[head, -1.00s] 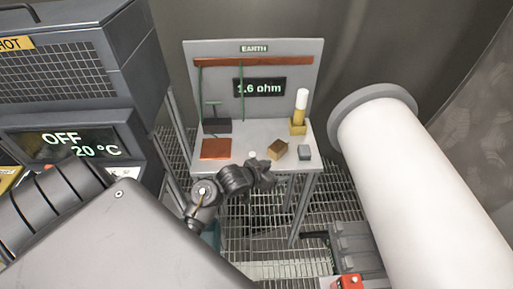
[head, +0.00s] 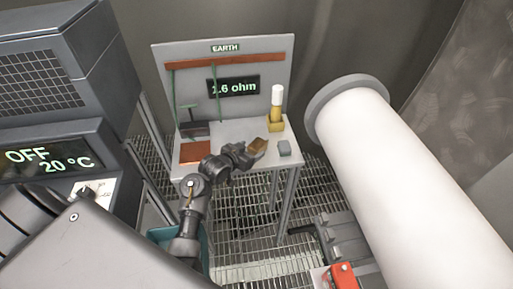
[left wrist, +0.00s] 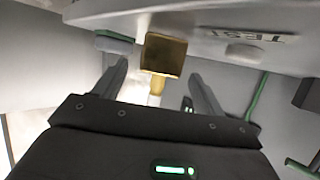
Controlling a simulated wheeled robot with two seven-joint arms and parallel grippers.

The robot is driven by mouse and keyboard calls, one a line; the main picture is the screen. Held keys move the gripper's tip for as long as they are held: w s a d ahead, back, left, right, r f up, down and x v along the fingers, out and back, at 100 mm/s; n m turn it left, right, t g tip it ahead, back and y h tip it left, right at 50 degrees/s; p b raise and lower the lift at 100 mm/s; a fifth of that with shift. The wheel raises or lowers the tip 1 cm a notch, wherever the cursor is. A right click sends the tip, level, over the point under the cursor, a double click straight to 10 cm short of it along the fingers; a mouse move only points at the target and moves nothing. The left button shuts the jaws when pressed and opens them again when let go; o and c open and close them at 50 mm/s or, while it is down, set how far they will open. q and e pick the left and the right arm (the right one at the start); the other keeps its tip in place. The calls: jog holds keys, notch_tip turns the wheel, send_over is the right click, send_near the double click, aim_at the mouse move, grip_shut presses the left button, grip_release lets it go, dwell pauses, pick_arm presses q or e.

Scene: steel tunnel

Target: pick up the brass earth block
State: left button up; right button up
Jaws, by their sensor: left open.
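The brass earth block (head: 258,145) rests on the small table, near its front edge. My left gripper (head: 246,156) is at that edge, just left of and in front of the block. In the left wrist view, which is upside down, the brass block (left wrist: 164,54) appears between and just beyond the open fingers (left wrist: 160,74). No contact with the block is visible. Part of the block is hidden by the gripper in the head view. My right gripper is not in view.
A grey block (head: 284,148) sits just right of the brass one. A yellow stick with a white top (head: 277,104) stands behind it. An orange-brown pad (head: 195,152) lies at left. The earth panel (head: 225,70) closes the back; a large white cylinder (head: 400,160) is at right.

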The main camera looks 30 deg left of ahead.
aim_at(253, 147)
pick_arm(q)
jog(key=p+x, duration=0.1)
jog(key=x, duration=0.3)
jog(key=shift+w, duration=0.2)
jog(key=shift+w+f, duration=0.2)
jog(key=shift+w, duration=0.05)
jog(key=c, duration=1.4)
jog(key=shift+r, duration=0.1)
jog(key=shift+c, duration=0.5)
